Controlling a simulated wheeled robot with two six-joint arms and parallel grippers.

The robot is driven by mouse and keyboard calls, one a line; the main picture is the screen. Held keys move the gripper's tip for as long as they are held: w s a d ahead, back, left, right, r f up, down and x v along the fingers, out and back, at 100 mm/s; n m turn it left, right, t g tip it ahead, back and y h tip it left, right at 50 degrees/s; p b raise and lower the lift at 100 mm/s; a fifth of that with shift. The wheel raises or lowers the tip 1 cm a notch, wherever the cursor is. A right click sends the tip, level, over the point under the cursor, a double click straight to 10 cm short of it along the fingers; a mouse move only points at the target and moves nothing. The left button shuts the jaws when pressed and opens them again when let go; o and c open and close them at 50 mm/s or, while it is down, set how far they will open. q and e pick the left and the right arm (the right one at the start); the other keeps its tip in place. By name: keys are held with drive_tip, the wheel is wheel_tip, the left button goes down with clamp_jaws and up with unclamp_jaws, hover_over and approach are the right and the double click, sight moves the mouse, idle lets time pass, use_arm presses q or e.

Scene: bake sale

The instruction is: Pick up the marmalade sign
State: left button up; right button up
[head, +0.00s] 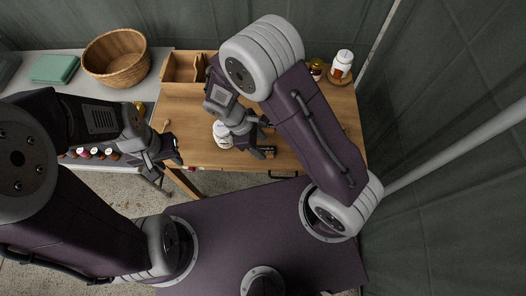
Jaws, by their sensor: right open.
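I cannot clearly make out the marmalade sign; my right arm and gripper cover part of the wooden table (190,108). My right gripper (268,138) is open above the table's front part, with its fingers apart. I see nothing clearly held between them. A white-labelled jar (222,132) stands just left of this gripper, partly covered by it. My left gripper (168,162) is left of the wooden table's front edge, over the gap between the tables. Its fingers are too small and dark to tell whether they are open.
A wicker basket (115,68) and a folded green cloth (54,68) are on the pale table at left. Small jars (84,153) stand near its front. A wooden box (183,68) is at the wooden table's back left. An amber jar (316,69) and a white-lidded jar (342,65) stand back right.

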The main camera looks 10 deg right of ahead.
sight(268, 152)
drive_tip(key=x, duration=0.4)
drive_tip(key=shift+d+f, duration=0.2)
drive_tip(key=shift+d, duration=0.05)
clamp_jaws()
drive_tip(key=shift+r, duration=0.2)
drive_tip(key=shift+r, duration=0.3)
drive_tip(key=r, duration=0.4)
drive_tip(key=shift+s+d, duration=0.3)
drive_tip(key=shift+s, duration=0.05)
drive_tip(key=s+d+r+p, duration=0.1)
drive_tip(key=s+d+r, duration=0.5)
drive_tip(key=s+d, duration=0.1)
drive_tip(key=shift+s, duration=0.55)
